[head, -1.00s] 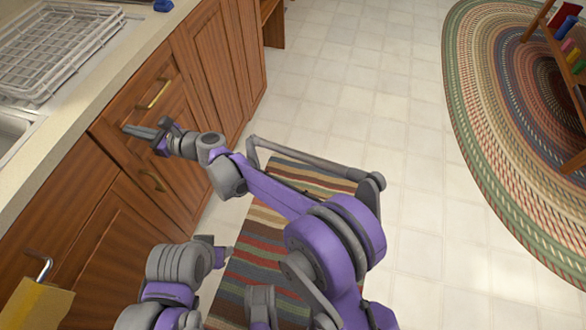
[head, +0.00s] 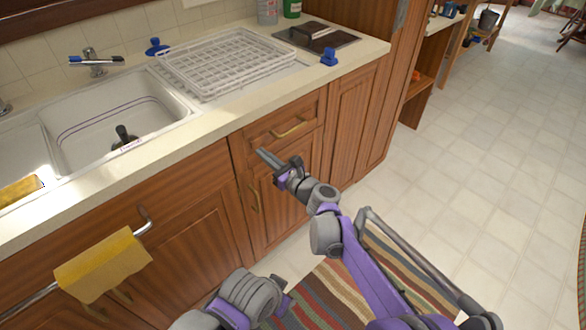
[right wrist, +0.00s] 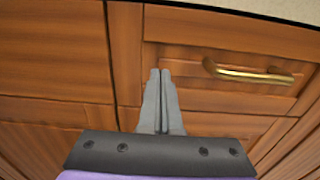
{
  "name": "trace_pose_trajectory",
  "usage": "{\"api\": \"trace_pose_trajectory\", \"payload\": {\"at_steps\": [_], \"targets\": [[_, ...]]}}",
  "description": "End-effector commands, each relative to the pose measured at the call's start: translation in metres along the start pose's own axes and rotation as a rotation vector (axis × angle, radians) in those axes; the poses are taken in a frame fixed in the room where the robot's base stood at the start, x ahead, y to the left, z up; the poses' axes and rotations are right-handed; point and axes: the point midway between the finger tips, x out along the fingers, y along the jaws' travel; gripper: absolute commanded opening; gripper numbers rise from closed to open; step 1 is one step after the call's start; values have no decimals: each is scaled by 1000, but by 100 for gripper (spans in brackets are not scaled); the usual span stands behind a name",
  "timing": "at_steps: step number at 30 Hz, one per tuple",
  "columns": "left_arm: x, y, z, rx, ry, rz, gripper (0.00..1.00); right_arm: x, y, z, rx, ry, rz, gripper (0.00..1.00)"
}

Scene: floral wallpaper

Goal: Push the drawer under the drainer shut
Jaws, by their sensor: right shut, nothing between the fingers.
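The wooden drawer (head: 275,128) with a brass handle (head: 290,129) is under the counter, below the white wire drainer (head: 225,65). Its front looks flush or nearly flush with the cabinet; I cannot tell whether a small gap remains. My right gripper (head: 264,156) is shut and empty, at the lower left of the drawer front. In the right wrist view its closed fingers (right wrist: 160,75) point at the left end of the drawer front (right wrist: 200,92), left of the handle (right wrist: 247,73). I cannot tell whether they touch it. My left arm shows at the bottom of the head view, its fingers unclear.
A cabinet door (head: 275,200) is below the drawer. The sink (head: 115,125) is to the left, with a yellow towel (head: 102,265) hanging on a rail below. A striped rug (head: 335,295) lies on the floor. Tiled floor (head: 480,180) is clear to the right.

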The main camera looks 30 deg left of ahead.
Motion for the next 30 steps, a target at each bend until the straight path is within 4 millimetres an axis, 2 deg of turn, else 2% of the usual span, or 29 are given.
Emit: {"api": "trace_pose_trajectory", "payload": {"at_steps": [6, 12, 18, 26, 29, 30], "targets": [[-8, 0, -2, 0, 2, 0, 50, -50, -4, 1, -4, 2, -4, 0], [-13, 0, -3, 0, 4, 0, 50, -88, -3, 0, -4, 2, -2, 0], [-15, 0, -4, 0, 4, 0, 50, -105, -2, -1, -4, 2, 0, 0], [-15, 0, -4, 0, 4, 0, 50, -111, -3, 0, -23, 12, -1, 0], [-15, 0, -4, 0, 4, 0, 50, -130, -6, 2, -123, 64, -3, 0], [-15, 0, -4, 0, 4, 0, 50, -142, -6, 4, -190, 100, -1, 0]]}}
